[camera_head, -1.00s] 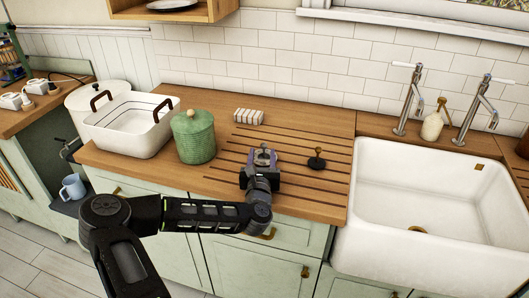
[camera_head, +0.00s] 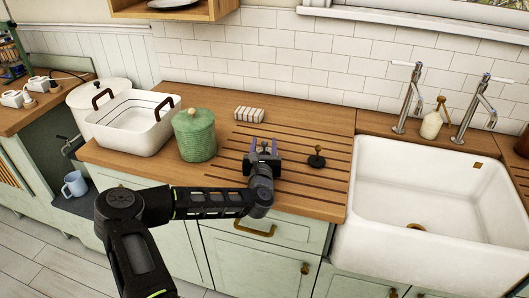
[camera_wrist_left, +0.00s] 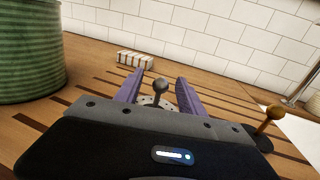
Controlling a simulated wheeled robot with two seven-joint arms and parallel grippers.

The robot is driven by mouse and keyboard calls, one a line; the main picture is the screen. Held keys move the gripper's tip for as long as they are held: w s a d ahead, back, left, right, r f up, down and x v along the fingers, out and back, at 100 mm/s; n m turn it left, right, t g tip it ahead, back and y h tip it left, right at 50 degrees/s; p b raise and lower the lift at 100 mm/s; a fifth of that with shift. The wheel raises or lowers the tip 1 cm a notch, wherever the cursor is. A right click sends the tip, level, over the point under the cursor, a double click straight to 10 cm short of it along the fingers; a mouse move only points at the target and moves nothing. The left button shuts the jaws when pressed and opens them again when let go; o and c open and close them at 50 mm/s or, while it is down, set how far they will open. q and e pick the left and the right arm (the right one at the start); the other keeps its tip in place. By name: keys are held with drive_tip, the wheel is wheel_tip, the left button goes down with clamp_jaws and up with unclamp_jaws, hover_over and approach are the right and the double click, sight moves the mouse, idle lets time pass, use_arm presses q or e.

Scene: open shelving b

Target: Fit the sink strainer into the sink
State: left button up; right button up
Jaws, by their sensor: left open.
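The sink strainer (camera_wrist_left: 160,86) shows in the left wrist view as a grey knob on a stem above a pale perforated disc on the wooden counter. My left gripper (camera_head: 264,146) is open over the grooved counter. Its two purple fingers stand on either side of the strainer in the wrist view (camera_wrist_left: 158,92), with gaps visible beside the knob. The gripper body hides the strainer's lower part. In the head view the strainer is mostly hidden by the gripper. The white sink (camera_head: 400,195) is at the right, with a brass drain (camera_head: 416,227) in its floor. My right gripper is not in view.
A dark plug-like piece with a brass knob (camera_head: 316,158) stands just right of the gripper. A green lidded jar (camera_head: 195,138) and white basin (camera_head: 130,130) stand left. A striped block (camera_head: 249,114) lies behind. Two taps (camera_head: 408,100) and a soap bottle (camera_head: 432,126) line the sink's back.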

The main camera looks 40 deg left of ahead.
use_arm(q)
drive_tip(key=x, duration=0.3)
drive_tip(key=shift+w+p, duration=0.15)
drive_tip(key=shift+p, duration=0.15)
drive_tip(key=shift+c, duration=0.6)
clamp_jaws()
idle(0.3)
